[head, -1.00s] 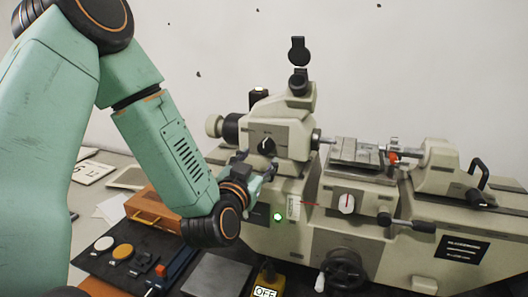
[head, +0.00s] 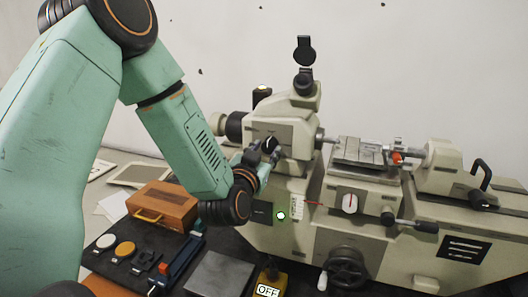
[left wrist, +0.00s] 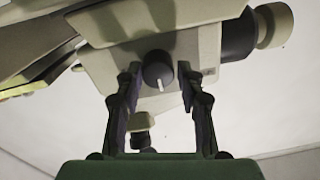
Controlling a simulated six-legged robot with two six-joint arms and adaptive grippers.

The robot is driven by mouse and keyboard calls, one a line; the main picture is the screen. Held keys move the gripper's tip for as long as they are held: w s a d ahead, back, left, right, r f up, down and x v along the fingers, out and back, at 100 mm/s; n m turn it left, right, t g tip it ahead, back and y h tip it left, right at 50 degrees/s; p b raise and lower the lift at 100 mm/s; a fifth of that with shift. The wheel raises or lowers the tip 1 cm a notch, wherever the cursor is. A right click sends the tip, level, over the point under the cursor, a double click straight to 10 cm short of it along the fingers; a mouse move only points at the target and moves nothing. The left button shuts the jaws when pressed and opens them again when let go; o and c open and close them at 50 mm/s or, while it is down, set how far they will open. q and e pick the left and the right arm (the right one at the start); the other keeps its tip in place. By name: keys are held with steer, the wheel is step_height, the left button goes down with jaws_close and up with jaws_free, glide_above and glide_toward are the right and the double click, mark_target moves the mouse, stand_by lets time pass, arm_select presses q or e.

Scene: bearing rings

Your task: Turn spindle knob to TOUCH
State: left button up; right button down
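The spindle knob (head: 269,145) is a black round knob with a white pointer mark on the front of the beige headstock (head: 292,133). In the left wrist view the knob (left wrist: 157,70) sits between the two fingertips of my left gripper (left wrist: 160,76), with a gap on each side. The fingers are open and empty. Whether the tips reach past the knob's face I cannot tell. In the head view my left gripper (head: 262,166) is just below the knob, partly hidden by my forearm. The dial lettering is too small to read. My right gripper is not in view.
A handwheel (head: 347,269) stands lower down. A wooden box (head: 163,206) and a yellow OFF switch box (head: 269,282) lie at the front left.

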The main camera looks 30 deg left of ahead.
arm_select(q)
steer(key=shift+d, duration=0.25)
steer(key=c, duration=0.4)
steer(key=shift+a, duration=0.15)
steer(key=shift+c, duration=1.2)
steer(key=shift+r, duration=0.1)
steer(key=m+p, duration=0.3)
steer(key=m, duration=0.2)
steer(key=shift+r, duration=0.15)
steer(key=m+p, duration=0.4)
steer(key=m, duration=0.1)
steer(key=shift+m, duration=0.3)
steer(key=m+p, duration=0.1)
steer(key=m, duration=0.1)
steer(key=shift+m, duration=0.3)
steer(key=m, duration=0.5)
steer(key=shift+t, duration=0.3)
